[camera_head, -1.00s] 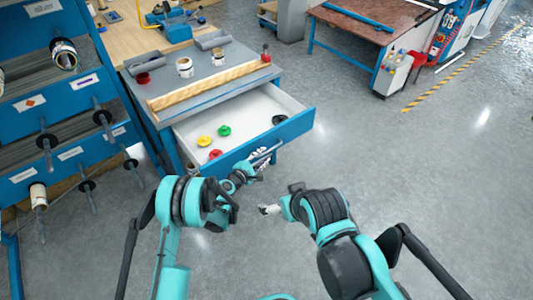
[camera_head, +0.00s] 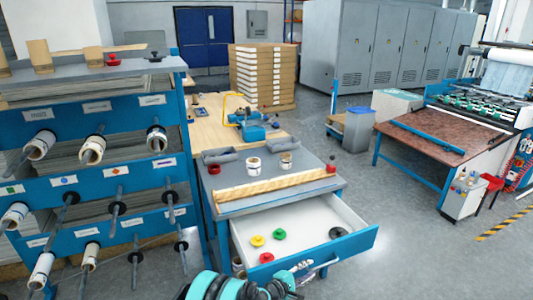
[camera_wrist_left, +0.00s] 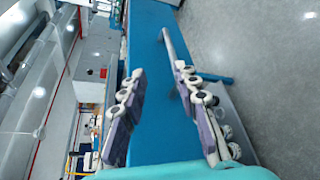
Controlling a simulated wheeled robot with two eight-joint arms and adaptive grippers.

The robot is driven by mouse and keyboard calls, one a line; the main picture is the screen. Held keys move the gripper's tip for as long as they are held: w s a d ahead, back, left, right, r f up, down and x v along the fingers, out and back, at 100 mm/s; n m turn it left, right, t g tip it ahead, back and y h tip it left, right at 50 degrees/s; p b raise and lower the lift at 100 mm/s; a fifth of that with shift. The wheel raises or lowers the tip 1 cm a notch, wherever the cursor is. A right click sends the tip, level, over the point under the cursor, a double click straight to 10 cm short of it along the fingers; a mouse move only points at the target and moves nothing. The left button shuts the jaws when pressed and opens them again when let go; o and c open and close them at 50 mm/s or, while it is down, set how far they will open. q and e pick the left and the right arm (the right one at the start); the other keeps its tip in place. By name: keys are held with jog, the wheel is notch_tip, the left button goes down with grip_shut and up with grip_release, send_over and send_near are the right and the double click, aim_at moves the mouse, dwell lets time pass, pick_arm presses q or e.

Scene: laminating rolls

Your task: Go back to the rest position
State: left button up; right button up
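My left gripper (camera_head: 288,284) shows at the bottom edge of the head view, in front of the open blue drawer (camera_head: 352,246) and close to its silver handle (camera_head: 322,266). In the left wrist view my left gripper (camera_wrist_left: 160,82) is open, with its two purple-and-white fingers apart. The drawer's blue front (camera_wrist_left: 152,40) and the handle bar (camera_wrist_left: 178,50) show beyond the fingers. I see nothing held between the fingers, and I cannot tell whether they touch the handle. My right gripper is out of view.
The open drawer holds a yellow (camera_head: 257,241), a green (camera_head: 279,234), a red (camera_head: 266,258) and a black disc (camera_head: 338,232). A blue rack (camera_head: 100,185) with rolls on rods stands at left. The floor (camera_head: 420,265) at right is clear.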

pick_arm(q)
jog(key=s+a+r+m+g+y, duration=0.15)
jog(key=s+a+r+m, duration=0.25)
jog(key=a+r, duration=0.45)
jog(key=s+a+r+m+y, duration=0.3)
jog(key=s+a+r, duration=0.1)
jog(key=a+r, duration=0.5)
jog(key=s+a+m+y, duration=0.3)
jog(key=s+a, duration=0.6)
jog(key=s, duration=0.3)
jog(key=s+a+r+m+g+y, duration=0.1)
jog(key=s+a+m+y, duration=0.2)
jog(key=s+a, duration=0.6)
jog(key=s+y, duration=0.1)
jog(key=s, duration=0.2)
jog(key=shift+s+r+m, duration=0.15)
jog(key=shift+s+m, duration=0.05)
jog(key=shift+m, duration=0.1)
